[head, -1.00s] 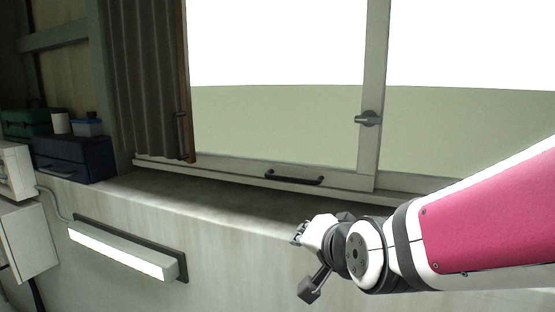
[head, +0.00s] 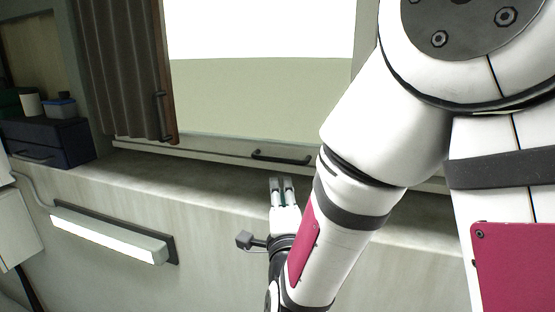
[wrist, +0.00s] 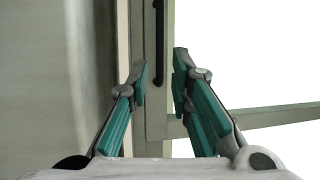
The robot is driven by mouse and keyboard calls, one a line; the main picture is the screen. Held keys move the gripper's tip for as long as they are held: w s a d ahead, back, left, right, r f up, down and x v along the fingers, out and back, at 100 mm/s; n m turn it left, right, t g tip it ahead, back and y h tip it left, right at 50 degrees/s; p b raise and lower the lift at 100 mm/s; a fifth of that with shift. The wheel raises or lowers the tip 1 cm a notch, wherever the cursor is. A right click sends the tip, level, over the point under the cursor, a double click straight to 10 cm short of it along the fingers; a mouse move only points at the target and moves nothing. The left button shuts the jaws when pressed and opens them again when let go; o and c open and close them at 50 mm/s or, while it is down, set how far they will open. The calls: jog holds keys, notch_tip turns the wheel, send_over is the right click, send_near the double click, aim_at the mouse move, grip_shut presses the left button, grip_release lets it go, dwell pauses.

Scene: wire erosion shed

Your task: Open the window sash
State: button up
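The window sash (head: 220,147) has a pale bottom rail and large panes, and it looks shut. A dark bar handle (head: 282,157) is fixed on its bottom rail. In the wrist view the handle (wrist: 160,45) runs upright, beyond the fingertips and lined up with the gap between them. My gripper (head: 282,181) is just below and in front of the handle in the head view, over the sill. In the wrist view my gripper (wrist: 161,72) is open and empty, with its teal fingers apart. It does not appear to touch the handle. My arm hides the sash's right part.
A concrete sill (head: 165,170) runs under the window. A lit strip lamp (head: 105,235) is on the wall below. A dark blue box (head: 45,142) stands at the far left.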

aim_at(278, 161)
jog(key=w, duration=0.1)
jog(key=w+b, duration=0.1)
jog(key=w, duration=0.1)
jog(key=shift+r, duration=0.2)
jog(key=w+b, duration=0.1)
jog(key=b, duration=0.2)
jog(key=shift+w+r+b, duration=0.1)
jog(key=shift+w+b, duration=0.2)
jog(key=shift+b, duration=0.05)
jog(key=b, duration=0.2)
jog(key=shift+w+b, duration=0.3)
jog(key=shift+w, duration=0.05)
jog(key=w+b, duration=0.1)
jog(key=b, duration=0.1)
jog(key=w+b, duration=0.1)
jog(key=shift+w+r+b, duration=0.25)
jog(key=shift+w+b, duration=0.05)
jog(key=shift+w, duration=0.05)
jog(key=shift+w+r+p, duration=0.2)
jog(key=shift+w, duration=0.65)
jog(key=shift+w+r+p, duration=0.15)
jog(key=shift+w+r, duration=0.05)
jog(key=shift+w, duration=0.65)
jog(key=shift+w+r+p, duration=0.2)
jog(key=shift+w, duration=0.65)
grip_shut()
